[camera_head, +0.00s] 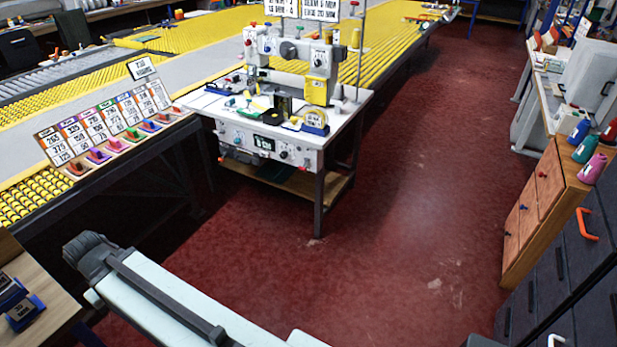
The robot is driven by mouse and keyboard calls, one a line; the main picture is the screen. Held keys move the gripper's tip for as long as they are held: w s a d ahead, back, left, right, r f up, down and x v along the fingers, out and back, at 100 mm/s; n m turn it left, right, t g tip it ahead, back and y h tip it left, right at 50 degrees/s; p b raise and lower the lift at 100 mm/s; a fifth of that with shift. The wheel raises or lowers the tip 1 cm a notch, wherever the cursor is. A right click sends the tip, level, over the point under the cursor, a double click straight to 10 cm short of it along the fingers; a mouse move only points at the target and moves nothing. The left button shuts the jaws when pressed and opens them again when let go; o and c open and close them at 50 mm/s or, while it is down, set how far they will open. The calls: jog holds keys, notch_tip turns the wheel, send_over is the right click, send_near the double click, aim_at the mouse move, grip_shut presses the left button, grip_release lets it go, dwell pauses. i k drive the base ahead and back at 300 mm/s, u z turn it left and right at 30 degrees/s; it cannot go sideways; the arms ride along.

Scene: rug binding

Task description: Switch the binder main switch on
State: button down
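The binder (290,60) is a white machine with a yellow part, on a white-topped table ahead of me. Its control panel (250,143) faces me under the table's front edge. The panel has a small lit display (264,143), dark knobs and small coloured controls. Which control is the main switch, and its position, is too small to tell. A pale link of my arm with a dark end crosses the lower left, well short of the binder. I cannot see my gripper's fingers.
A rack of number cards (105,123) stands left of the binder beside yellow roller tables (160,40). The red floor (410,210) is clear in front and to the right. A wooden cabinet (535,205) and dark drawers (570,270) line the right. A wooden bench (45,285) is lower left.

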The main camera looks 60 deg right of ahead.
aim_at(306, 159)
jog(key=z, duration=0.2)
jog(key=i, duration=1)
jog(key=u, duration=0.05)
